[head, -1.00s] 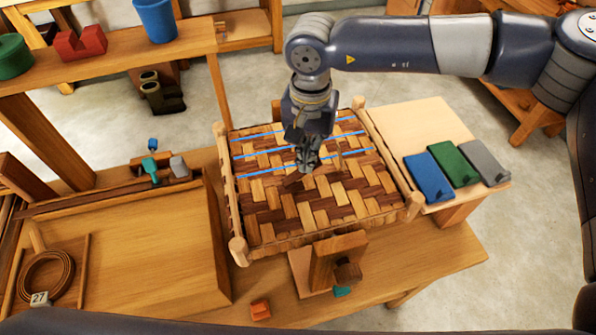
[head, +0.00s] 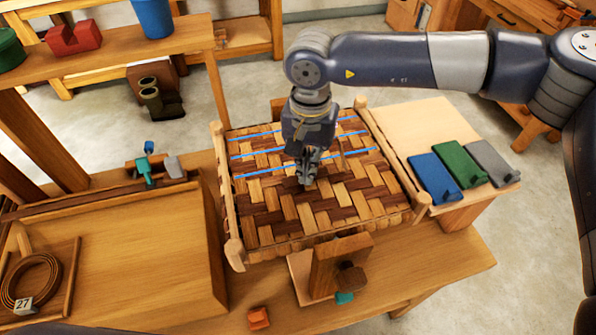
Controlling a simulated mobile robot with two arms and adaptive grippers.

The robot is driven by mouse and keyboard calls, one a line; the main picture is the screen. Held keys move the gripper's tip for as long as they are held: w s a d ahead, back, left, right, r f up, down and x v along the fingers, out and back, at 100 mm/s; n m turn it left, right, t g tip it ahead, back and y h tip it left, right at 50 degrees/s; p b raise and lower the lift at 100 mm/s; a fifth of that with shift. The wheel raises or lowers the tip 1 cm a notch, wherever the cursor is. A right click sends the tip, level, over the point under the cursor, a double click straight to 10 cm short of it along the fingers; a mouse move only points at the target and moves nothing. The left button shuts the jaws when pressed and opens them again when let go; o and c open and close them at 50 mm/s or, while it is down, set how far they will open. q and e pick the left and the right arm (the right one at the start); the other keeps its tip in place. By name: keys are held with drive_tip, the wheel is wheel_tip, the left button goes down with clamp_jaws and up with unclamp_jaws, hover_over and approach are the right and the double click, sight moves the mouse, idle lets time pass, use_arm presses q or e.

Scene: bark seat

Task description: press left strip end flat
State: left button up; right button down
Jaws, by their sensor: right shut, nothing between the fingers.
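The woven bark seat (head: 279,211) sits in a wooden frame with corner posts, in a dark and light brown pattern. Blue lines (head: 254,173) run across its far part. My right gripper (head: 306,182) is shut and empty, pointing down over the middle of the seat. Its fingertips are at or just above the weave; I cannot tell if they touch. The gripper and wrist hide part of the weave and the blue lines. I cannot make out a separate left strip end. My left gripper is not in view.
Blue (head: 433,178), green (head: 461,164) and grey (head: 492,162) pieces lie on a pale board to the right. A wooden block stand (head: 337,264) is at the seat's near side. A tray (head: 115,262) with a coil (head: 30,281) lies left. An orange piece (head: 258,318) lies near the front.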

idle(0.4)
wheel_tip(320, 180, up, 8)
drive_tip(key=p, duration=0.3)
idle(0.3)
drive_tip(key=shift+f, duration=0.15)
idle(0.4)
